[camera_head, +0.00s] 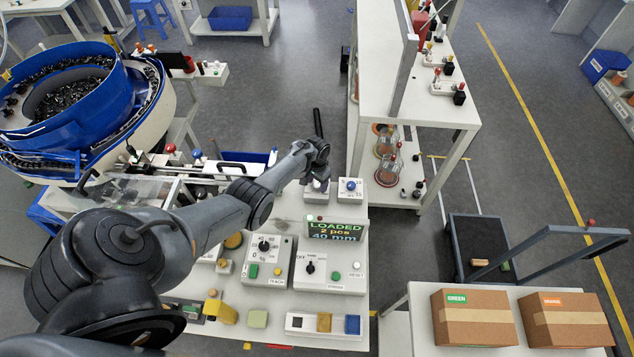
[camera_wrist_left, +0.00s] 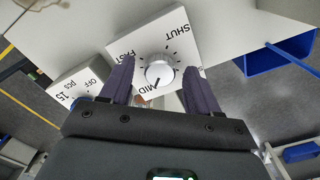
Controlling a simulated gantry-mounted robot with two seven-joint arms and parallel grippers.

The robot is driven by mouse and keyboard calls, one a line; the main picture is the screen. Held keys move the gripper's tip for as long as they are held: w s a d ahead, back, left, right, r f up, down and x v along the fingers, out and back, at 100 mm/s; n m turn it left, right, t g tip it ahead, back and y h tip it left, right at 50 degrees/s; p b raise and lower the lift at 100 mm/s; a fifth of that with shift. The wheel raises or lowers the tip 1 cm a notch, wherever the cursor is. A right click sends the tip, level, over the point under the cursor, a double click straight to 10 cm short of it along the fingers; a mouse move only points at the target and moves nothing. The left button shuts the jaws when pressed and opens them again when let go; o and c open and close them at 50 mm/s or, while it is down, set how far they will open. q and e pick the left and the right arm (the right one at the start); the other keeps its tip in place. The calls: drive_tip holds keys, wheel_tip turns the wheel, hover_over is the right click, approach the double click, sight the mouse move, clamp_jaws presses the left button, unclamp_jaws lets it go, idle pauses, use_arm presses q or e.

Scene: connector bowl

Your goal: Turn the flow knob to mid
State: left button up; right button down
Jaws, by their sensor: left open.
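The flow knob (camera_wrist_left: 159,73) is a silver round knob on a white plate (camera_wrist_left: 150,45) marked SHUT, FAST and MID, seen in the left wrist view. A dark mark on the knob's edge lies on the side toward the MID label. My left gripper (camera_wrist_left: 158,66) is open, with one dark finger on each side of the knob and gaps between. In the head view my left gripper (camera_head: 318,173) is above the back edge of the white bench, and it mostly hides the flow knob there. My right gripper is not in view.
A small box with a blue knob (camera_head: 350,186) stands right beside the flow knob's box. In front are a display reading LOADED (camera_head: 335,231) and switch boxes (camera_head: 330,272). A blue bowl feeder (camera_head: 70,95) stands at the left. Shelves (camera_head: 430,100) stand behind.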

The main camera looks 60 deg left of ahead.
sight(317, 184)
use_arm(q)
wheel_tip(317, 184, up, 11)
drive_tip(key=p, duration=0.3)
drive_tip(key=shift+p, duration=0.4)
drive_tip(key=shift+f, duration=0.1)
